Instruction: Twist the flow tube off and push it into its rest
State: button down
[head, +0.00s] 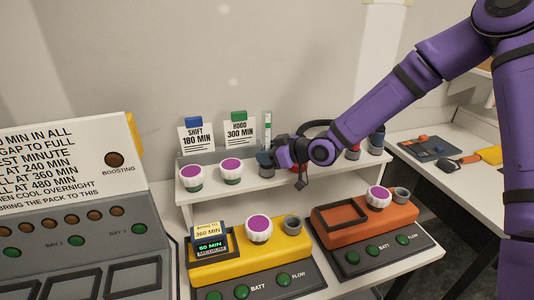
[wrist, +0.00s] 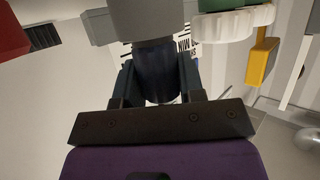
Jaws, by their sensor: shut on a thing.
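A slim clear tube with a green band (head: 267,122), which looks like the flow tube, stands upright at the back of the white shelf. My gripper (head: 273,157) is beside and in front of its lower end, so its foot is hidden. My gripper is shut on a dark blue cylinder with a wider grey part (head: 265,161). In the wrist view, the dark blue cylinder (wrist: 156,80) sits between both fingers, with its grey part (wrist: 150,18) beyond them. I cannot tell whether the tube and cylinder are joined.
White-and-purple knobs (head: 231,172) stand left on the shelf (head: 240,188). Right of my gripper are a red piece (head: 353,152) and a dark blue-grey cylinder (head: 377,140). Below are a yellow unit (head: 231,263) and an orange unit (head: 340,236), each with a grey port. Cards stand behind.

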aim_at(267, 143)
jog(key=shift+f, duration=0.1)
jog(key=c, duration=0.6)
grip_release()
jog(key=shift+c, duration=0.2)
jog(key=shift+r, duration=2.25)
jog(key=shift+c, duration=0.5)
jog(key=c, duration=1)
jog(key=shift+s+f, duration=0.1)
jog(key=shift+f, duration=0.3)
jog(key=o, duration=0.9)
